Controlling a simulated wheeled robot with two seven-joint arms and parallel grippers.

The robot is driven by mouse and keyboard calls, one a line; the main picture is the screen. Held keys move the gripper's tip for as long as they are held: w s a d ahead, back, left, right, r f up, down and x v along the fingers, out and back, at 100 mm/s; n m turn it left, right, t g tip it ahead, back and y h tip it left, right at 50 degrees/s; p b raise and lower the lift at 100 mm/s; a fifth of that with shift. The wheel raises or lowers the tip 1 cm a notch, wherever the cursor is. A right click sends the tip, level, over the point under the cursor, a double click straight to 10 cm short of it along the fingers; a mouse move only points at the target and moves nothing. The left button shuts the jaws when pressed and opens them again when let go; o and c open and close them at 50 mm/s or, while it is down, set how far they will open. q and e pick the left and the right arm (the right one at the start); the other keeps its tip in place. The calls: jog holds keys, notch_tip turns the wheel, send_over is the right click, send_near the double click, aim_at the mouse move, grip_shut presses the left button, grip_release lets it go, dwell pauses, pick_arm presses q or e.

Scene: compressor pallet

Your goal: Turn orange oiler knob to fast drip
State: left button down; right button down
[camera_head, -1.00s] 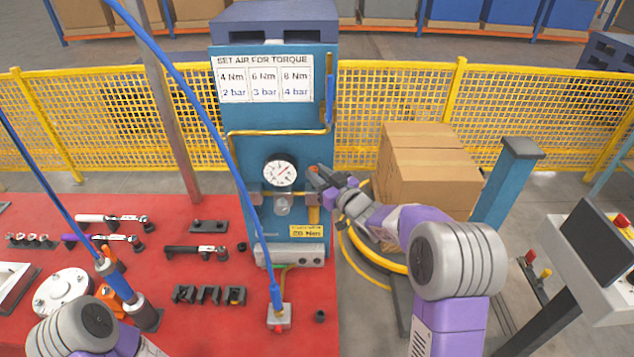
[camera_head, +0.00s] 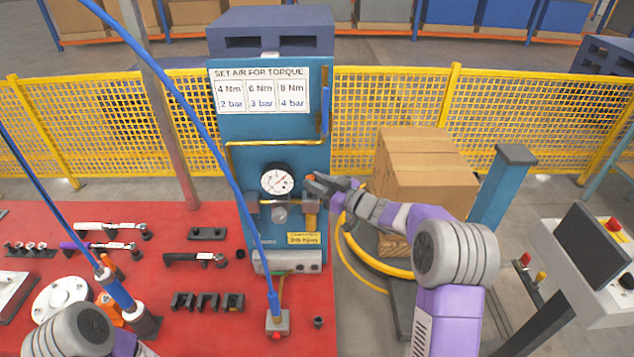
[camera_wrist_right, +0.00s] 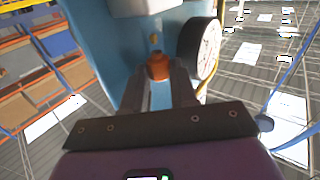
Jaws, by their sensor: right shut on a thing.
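The orange oiler knob (camera_wrist_right: 158,67) sits between my right gripper's two fingertips (camera_wrist_right: 157,80) in the right wrist view. The right gripper is shut on it. In the head view, only a small orange bit of the knob (camera_head: 309,177) shows past the dark fingers of the right gripper (camera_head: 311,184), at the right edge of the blue panel (camera_head: 240,163). The knob's marks and setting cannot be read. My left gripper is out of view; only part of its arm shows at the bottom left.
A round gauge (camera_head: 277,181) is just left of the knob, and it also shows in the wrist view (camera_wrist_right: 203,48). A blue hose (camera_head: 205,125) hangs in front of the panel. Tools lie on the red table (camera_head: 210,290). Cardboard boxes (camera_head: 425,180) stand right of the panel.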

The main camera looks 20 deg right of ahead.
jog(key=c, duration=1.1)
grip_release()
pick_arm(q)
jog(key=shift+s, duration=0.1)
pick_arm(e)
jog(key=shift+o, duration=1.1)
jog(key=shift+s+r, duration=0.1)
jog(key=shift+r, duration=0.05)
jog(key=shift+d, duration=0.15)
